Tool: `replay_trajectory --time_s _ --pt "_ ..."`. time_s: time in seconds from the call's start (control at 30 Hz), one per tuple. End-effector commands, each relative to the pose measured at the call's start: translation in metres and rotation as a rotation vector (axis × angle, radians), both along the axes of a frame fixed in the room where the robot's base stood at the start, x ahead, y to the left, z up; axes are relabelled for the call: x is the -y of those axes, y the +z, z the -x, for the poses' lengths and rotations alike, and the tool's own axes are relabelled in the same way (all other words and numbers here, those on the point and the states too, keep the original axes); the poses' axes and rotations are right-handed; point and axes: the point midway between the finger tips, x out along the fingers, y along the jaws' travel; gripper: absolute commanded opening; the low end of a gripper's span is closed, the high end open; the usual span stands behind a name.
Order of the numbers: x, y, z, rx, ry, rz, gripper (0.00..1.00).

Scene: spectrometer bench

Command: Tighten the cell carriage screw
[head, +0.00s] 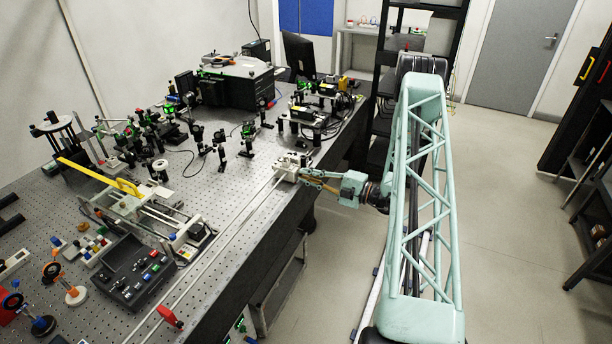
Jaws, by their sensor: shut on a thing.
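The cell carriage (287,166) is a small whitish block on a long pale rail (232,228) near the right edge of the optical table. My gripper (304,177) reaches in from the right, roughly level, with its fingertips at the carriage's right side. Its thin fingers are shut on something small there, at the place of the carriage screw. The screw itself is too small and too covered by the fingers to make out.
The perforated table (235,185) carries many black optic mounts (220,150) behind and left of the carriage. A dark control box (133,270) and a red-handled part (169,316) stand at the front left. Open floor (500,200) lies to the right.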

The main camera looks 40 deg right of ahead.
Motion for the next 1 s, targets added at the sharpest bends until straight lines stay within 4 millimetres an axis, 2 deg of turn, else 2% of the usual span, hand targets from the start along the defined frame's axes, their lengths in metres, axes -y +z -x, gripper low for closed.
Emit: replay_trajectory --time_s 0.43,0.47,0.53,1.0 --pt "0.0002 -0.0005 0.0003 -0.007 0.0 -0.013 0.0" --pt "0.0002 -0.0005 0.0003 -0.006 0.0 -0.012 0.1" --pt "0.0001 -0.0005 0.0003 -0.006 0.0 -0.013 0.15" --pt "0.002 0.0 0.0035 -0.005 -0.001 -0.012 0.15"
